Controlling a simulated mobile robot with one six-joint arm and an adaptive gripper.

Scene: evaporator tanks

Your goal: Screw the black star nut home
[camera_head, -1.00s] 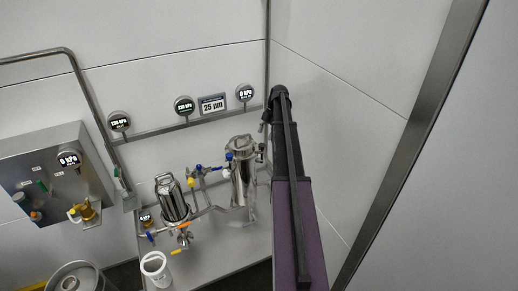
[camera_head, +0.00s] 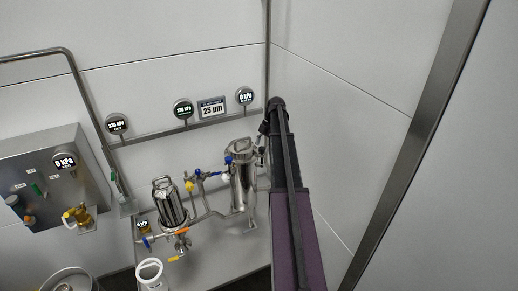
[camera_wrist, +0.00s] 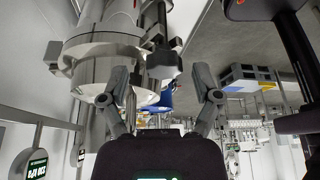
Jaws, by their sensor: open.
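The black star nut (camera_wrist: 164,62) shows in the wrist view, dark and lobed, at the side of a steel filter housing (camera_wrist: 95,58). A thin metal rod runs beside it. My gripper (camera_wrist: 160,80) is open, with one finger to each side of the nut and visible gaps between. Whether the nut lies fully between the fingertips in depth I cannot tell. In the head view the right steel housing (camera_head: 243,182) stands upright, just left of my arm. The nut is too small to make out there, and my gripper is mostly hidden by the arm.
A second steel housing (camera_head: 171,203) stands to the left, with colored valve handles and pipes between the two. A white bucket (camera_head: 151,276) stands in front. A grey control panel (camera_head: 48,180) is at left. Walls close in behind and to the right.

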